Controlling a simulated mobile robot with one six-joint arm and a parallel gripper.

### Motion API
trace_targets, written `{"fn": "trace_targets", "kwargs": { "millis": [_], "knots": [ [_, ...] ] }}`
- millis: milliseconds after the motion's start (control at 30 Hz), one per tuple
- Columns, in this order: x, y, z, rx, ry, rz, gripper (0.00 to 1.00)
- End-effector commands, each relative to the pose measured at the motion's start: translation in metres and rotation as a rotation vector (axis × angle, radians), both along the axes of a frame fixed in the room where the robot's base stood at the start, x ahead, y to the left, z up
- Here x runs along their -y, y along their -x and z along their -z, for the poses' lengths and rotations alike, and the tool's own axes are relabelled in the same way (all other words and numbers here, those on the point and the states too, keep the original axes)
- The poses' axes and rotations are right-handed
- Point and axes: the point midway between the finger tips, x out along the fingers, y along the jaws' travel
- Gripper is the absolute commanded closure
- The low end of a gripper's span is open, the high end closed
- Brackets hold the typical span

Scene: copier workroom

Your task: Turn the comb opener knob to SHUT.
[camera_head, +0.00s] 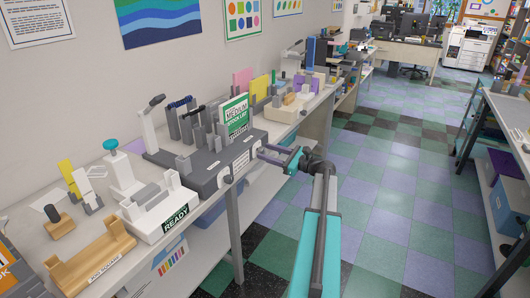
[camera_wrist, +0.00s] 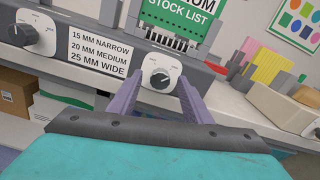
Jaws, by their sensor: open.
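The grey binding machine (camera_head: 190,160) stands on the left workbench with a green-and-white stock list sign on top. In the wrist view, a grey round knob (camera_wrist: 160,77) on a white dial plate is on its front. My gripper (camera_wrist: 159,92) is open, its two purple fingers pointing at this knob, one at each side; contact cannot be told. A second knob (camera_wrist: 20,35) sits further left on the same front; it also shows in the head view (camera_head: 228,179). The dial lettering is too small to read, so I cannot tell which knob is the comb opener.
A size label (camera_wrist: 98,54) lies between the knobs. A white device marked READY (camera_head: 160,209) and a wooden holder (camera_head: 90,261) stand on the near bench. A beige block (camera_wrist: 285,107) is right of the machine. The tiled aisle (camera_head: 390,200) is clear.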

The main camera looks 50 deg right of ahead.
Motion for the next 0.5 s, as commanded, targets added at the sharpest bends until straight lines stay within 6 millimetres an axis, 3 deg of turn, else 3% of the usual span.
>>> {"fn": "trace_targets", "kwargs": {
  "millis": [200, 500],
  "knots": [
    [-0.0026, -0.0121, -0.0001, 0.000, 0.000, 0.001, 0.55],
    [-0.0031, -0.0130, 0.0001, 0.000, 0.000, 0.001, 0.55]
  ]
}}
